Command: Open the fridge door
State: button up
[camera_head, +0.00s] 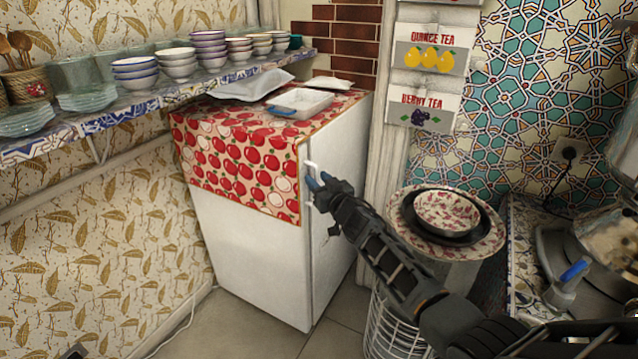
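The white fridge (250,252) stands low against the wall, with a red pomegranate-patterned cloth (235,165) draped over its top and front. Its door side (338,240) faces right and looks shut against the body. A white handle (312,172) stands out near the upper front edge of that side. The fingers overlap the handle in this view. I cannot tell whether they touch it or are closed on it.
Trays (300,102) lie on the fridge top. A shelf (150,103) of bowls runs above left. Stacked bowls (447,215) stand on the right, above a white wire basket (390,325). A counter with a pan lies farther right. Bare floor (340,325) shows beside the fridge.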

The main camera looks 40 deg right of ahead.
grip_shut()
jog(key=shift+a+f, duration=0.1)
jog(key=shift+a, duration=0.05)
dwell(0.5)
